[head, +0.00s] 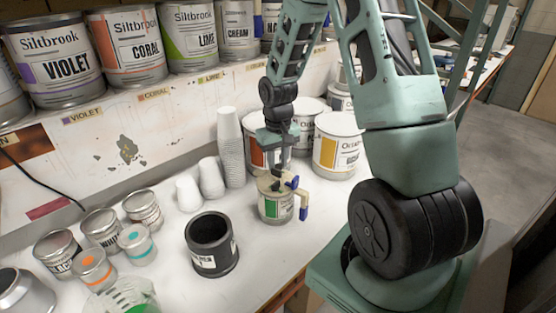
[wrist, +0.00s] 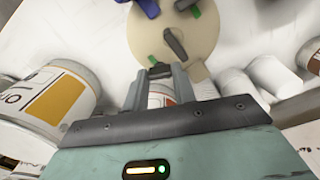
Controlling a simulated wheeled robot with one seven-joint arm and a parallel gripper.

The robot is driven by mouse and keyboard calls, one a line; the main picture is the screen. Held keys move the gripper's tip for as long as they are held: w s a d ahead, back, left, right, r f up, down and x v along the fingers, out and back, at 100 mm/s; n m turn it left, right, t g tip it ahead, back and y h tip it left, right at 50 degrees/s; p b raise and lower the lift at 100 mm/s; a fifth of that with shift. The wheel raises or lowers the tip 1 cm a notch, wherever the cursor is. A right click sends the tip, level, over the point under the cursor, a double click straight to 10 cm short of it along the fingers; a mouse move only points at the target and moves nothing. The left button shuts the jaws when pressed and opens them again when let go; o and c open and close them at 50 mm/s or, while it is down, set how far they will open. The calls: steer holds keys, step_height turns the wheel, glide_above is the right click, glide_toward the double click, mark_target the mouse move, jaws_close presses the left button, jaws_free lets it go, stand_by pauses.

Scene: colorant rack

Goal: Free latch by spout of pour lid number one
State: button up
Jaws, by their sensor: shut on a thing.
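The pour lid (head: 268,183) is a tan disc on a small can (head: 275,206) with a green label. In the wrist view the lid (wrist: 205,38) carries a dark lever-like piece (wrist: 175,44), blue parts (wrist: 148,8) and green tabs. In the head view a blue part (head: 303,213) hangs at the can's right side. My gripper (wrist: 160,70) comes down on the lid's rim and is shut on a small dark part there, which looks like a latch. The fingers mostly hide it, so I cannot tell whether it is loose. I cannot make out the spout for certain.
Large cans (head: 338,145) stand close behind and right of the lid. Stacked white cups (head: 230,148) are at the left. A black pot (head: 212,246) stands in front left, with small tins (head: 102,229) beyond. Bare table lies in front of the can.

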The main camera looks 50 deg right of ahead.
mark_target(278, 164)
steer(key=shift+n, duration=0.5)
stand_by(1.2)
steer(key=o, duration=1)
step_height(278, 164, up, 17)
steer(key=b, duration=0.3)
steer(key=shift+r, duration=0.2)
